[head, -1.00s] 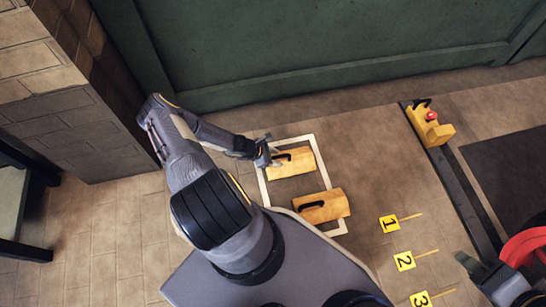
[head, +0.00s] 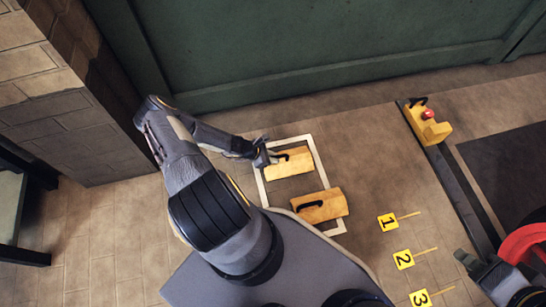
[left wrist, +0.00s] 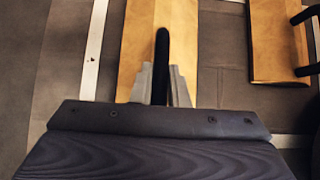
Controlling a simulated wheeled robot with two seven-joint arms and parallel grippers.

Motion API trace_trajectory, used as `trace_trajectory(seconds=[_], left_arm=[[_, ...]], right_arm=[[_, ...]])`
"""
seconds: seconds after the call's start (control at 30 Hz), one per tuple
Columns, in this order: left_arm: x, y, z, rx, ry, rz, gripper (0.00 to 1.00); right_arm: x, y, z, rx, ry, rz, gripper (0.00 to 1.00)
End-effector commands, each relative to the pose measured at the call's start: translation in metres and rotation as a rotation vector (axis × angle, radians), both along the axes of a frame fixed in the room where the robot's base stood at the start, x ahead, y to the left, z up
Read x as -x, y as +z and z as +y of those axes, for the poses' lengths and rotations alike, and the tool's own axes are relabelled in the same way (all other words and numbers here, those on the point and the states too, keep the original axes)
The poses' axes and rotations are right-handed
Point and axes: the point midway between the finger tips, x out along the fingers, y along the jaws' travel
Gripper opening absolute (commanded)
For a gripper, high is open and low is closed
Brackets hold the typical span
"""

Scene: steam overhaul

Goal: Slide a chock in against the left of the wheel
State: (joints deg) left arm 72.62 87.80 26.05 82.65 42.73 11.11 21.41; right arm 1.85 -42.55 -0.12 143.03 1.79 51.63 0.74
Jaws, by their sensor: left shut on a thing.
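A wooden chock (head: 294,163) with a black handle lies in the upper part of a white floor outline (head: 322,158). My left gripper (head: 265,156) is at its handle; in the left wrist view the gripper (left wrist: 160,88) has its fingers on both sides of the black handle (left wrist: 162,60), shut on it. The chock still appears to be on the floor. A second chock (head: 328,204) lies below it in the outline and shows in the left wrist view (left wrist: 275,45). The red wheel (head: 525,246) is partly cut off at the right edge. My right gripper (head: 468,262) is beside it; its jaw opening is unclear.
A dark rail (head: 455,185) runs along the floor at right, with a yellow block with a red knob (head: 428,123) at its far end. Yellow markers 1 (head: 388,222), 2 (head: 403,260) and 3 (head: 420,298) lie left of the rail.

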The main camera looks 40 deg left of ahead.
Motion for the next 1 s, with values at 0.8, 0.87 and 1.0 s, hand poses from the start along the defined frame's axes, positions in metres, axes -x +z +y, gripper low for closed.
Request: trace_trajectory(seconds=[0.8,0.87,1.0], left_arm=[[-0.001,0.031,0.000,0.002,0.000,-0.002,0.00],[-0.001,0.031,0.000,0.002,0.000,-0.002,0.00],[-0.008,0.039,-0.001,0.003,0.010,-0.005,0.00]], right_arm=[[0.000,0.025,0.000,0.000,0.000,0.000,0.24],[0.000,0.025,0.000,0.000,0.000,0.000,0.24],[0.000,0.025,0.000,0.000,0.000,0.000,0.24]])
